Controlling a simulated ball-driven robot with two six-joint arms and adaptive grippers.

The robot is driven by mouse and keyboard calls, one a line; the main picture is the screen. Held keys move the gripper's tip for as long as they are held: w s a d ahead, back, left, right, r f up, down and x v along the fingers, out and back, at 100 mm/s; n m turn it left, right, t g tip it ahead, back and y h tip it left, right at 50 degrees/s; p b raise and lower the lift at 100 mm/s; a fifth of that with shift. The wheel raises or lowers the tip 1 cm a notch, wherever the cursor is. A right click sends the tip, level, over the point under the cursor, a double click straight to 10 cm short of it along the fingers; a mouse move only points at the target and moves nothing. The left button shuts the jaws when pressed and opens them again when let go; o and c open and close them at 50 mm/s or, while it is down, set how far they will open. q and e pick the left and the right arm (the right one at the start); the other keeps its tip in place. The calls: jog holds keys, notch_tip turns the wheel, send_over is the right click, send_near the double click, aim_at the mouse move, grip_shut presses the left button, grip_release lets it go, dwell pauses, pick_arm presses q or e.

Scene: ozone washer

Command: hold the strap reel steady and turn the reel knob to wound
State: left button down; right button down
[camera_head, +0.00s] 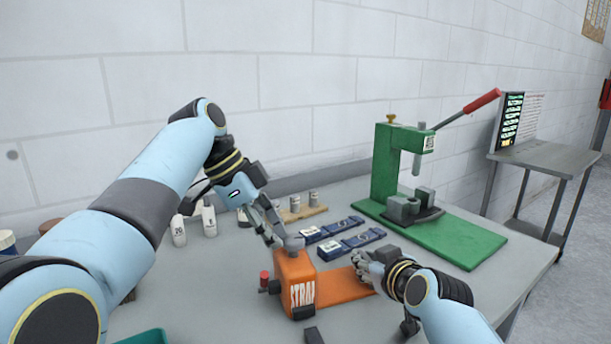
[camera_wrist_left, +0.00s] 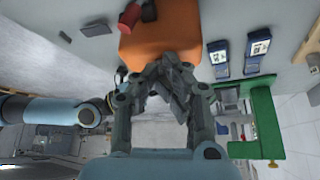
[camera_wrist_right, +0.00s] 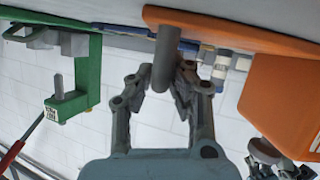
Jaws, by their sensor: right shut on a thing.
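The strap reel (camera_head: 297,278) is an orange box lettered "STRA…" on a flat orange base plate (camera_head: 340,285). A grey reel knob (camera_head: 293,243) sits on its top. My left gripper (camera_head: 272,232) comes down at the knob from above. In the left wrist view its fingers (camera_wrist_left: 172,82) are apart, with a grey bar slanting between them over the orange top (camera_wrist_left: 165,40). My right gripper (camera_head: 366,266) is at the plate's right end. In the right wrist view its fingers (camera_wrist_right: 166,78) are shut on a grey post (camera_wrist_right: 166,50) on the plate (camera_wrist_right: 230,30).
A red-capped part (camera_head: 264,276) sticks out left of the reel. Two blue cases (camera_head: 350,246) lie behind it. A green press (camera_head: 385,165) with a red-handled lever stands at back right. White bottles (camera_head: 209,218) stand at the back left. A teal tray (camera_head: 145,337) is at the front.

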pick_arm(q)
jog(key=shift+w+d, duration=0.15)
jog(key=shift+w, duration=0.15)
pick_arm(e)
jog(key=shift+a, duration=0.15)
pick_arm(q)
jog(key=shift+a+r, duration=0.15)
jog(key=shift+a, duration=0.3)
notch_tip(320, 180, up, 6)
jog(key=shift+a+f, duration=0.1)
pick_arm(e)
jog(key=c, duration=1.2)
grip_release()
